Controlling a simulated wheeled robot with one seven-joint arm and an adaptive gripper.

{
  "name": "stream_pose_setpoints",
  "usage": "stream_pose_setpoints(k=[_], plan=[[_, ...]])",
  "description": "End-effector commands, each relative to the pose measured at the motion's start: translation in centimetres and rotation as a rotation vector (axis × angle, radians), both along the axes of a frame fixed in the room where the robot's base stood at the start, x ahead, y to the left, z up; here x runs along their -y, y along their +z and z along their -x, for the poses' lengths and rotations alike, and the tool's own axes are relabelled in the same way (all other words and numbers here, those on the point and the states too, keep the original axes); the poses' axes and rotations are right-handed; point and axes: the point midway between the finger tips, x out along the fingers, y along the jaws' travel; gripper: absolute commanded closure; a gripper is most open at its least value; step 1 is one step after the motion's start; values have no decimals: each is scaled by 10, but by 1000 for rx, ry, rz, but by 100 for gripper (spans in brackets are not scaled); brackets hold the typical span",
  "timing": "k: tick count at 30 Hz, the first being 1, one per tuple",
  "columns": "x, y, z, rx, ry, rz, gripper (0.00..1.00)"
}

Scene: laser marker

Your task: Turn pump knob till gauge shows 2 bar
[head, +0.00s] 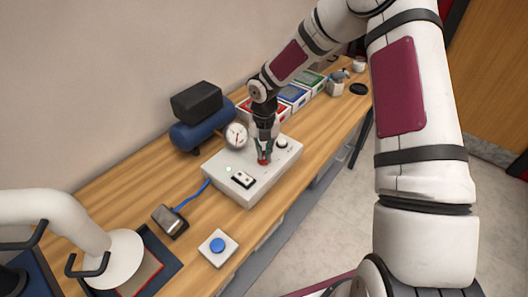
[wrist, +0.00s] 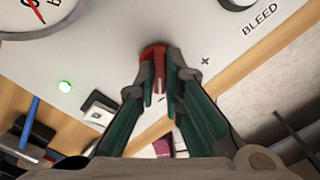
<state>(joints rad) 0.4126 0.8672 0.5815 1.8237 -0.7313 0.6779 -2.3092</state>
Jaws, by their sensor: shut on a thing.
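The pump box (head: 245,185) is a light grey unit on the wooden bench. Its round gauge (head: 237,135) stands at the box's back left, white with a red needle. In the wrist view only the lower part of the gauge (wrist: 42,14) shows, so I cannot read the value. The red knob (head: 264,161) is on the box top, and it also shows in the wrist view (wrist: 154,54). My gripper (wrist: 160,75) points down over the box, with its fingers closed on the red knob. In the head view my gripper (head: 263,150) partly hides the knob.
A BLEED knob (head: 282,142) sits beside the red knob. A rocker switch (head: 243,179) and a lit green lamp (wrist: 65,86) are on the box. A blue compressor (head: 200,133) stands behind, coloured bins (head: 293,95) further back. A blue button (head: 218,245) is in front.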

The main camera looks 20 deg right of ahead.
Motion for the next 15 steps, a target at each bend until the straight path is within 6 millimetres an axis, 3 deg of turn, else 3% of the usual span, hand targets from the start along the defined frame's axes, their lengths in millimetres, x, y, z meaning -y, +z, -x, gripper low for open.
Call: stream_pose_setpoints(k=[15], plan=[[0,0,-1,0,-385,1,100]])
